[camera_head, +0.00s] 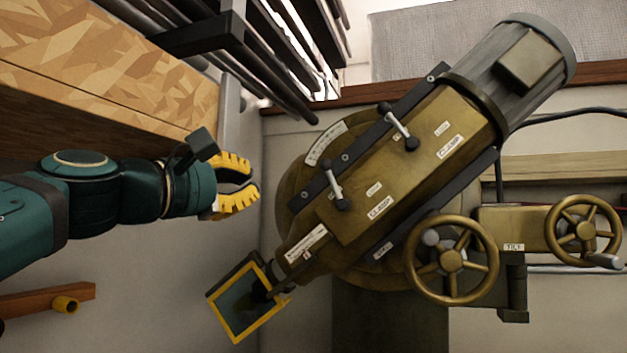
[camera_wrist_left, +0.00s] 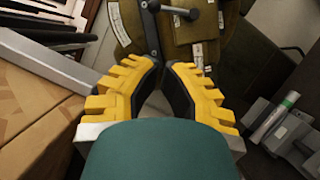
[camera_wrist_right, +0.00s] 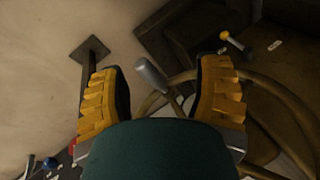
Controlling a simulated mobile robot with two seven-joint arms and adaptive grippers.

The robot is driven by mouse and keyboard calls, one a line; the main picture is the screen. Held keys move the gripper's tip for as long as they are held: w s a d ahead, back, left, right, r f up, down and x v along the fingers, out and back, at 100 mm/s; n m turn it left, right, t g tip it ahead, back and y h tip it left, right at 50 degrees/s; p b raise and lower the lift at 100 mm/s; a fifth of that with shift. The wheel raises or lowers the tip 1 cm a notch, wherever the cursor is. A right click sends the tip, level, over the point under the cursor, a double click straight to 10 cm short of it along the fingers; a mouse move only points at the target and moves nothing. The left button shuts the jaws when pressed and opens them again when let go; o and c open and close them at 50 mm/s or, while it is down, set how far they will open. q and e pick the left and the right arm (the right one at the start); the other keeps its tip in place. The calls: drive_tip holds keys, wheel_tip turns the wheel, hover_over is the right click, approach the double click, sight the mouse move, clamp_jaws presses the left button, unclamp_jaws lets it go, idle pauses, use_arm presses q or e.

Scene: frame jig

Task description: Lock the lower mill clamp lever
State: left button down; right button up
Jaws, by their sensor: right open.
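The mill head (camera_head: 420,150) is a tilted olive-brass body with two clamp levers. The lower clamp lever (camera_head: 336,184) has a light bar with dark ball ends and sits near the LOCK and CLAMP labels. The upper lever (camera_head: 398,125) is farther up the head. My left gripper (camera_head: 250,180) is open and empty, left of the lower lever and apart from it. In the left wrist view, a lever (camera_wrist_left: 176,9) shows beyond the open fingers (camera_wrist_left: 160,67). My right gripper (camera_wrist_right: 160,65) is open in the right wrist view, with a grey crank handle (camera_wrist_right: 152,76) showing between its fingers; contact is unclear.
Two brass handwheels (camera_head: 452,262) (camera_head: 584,229) stand at the right. A yellow-framed guard (camera_head: 246,298) hangs below the head. A wooden bench (camera_head: 110,85) lies at upper left, with dark bars (camera_head: 268,70) beside it. Free space separates my left gripper from the mill.

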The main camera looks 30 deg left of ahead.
sight(334, 184)
use_arm(q)
drive_tip(key=w+d+r+p, duration=0.2)
drive_tip(key=w+p, duration=0.1)
drive_tip(key=w, duration=1.2)
drive_tip(key=shift+w, duration=0.35)
use_arm(e)
drive_tip(key=r, duration=0.1)
drive_tip(key=w+r, duration=0.1)
drive_tip(key=r, duration=0.1)
drive_tip(key=shift+w+d+r, duration=0.1)
drive_tip(key=shift+w, duration=0.05)
use_arm(q)
drive_tip(key=shift+a, duration=0.1)
use_arm(e)
drive_tip(key=shift+d+r, duration=0.1)
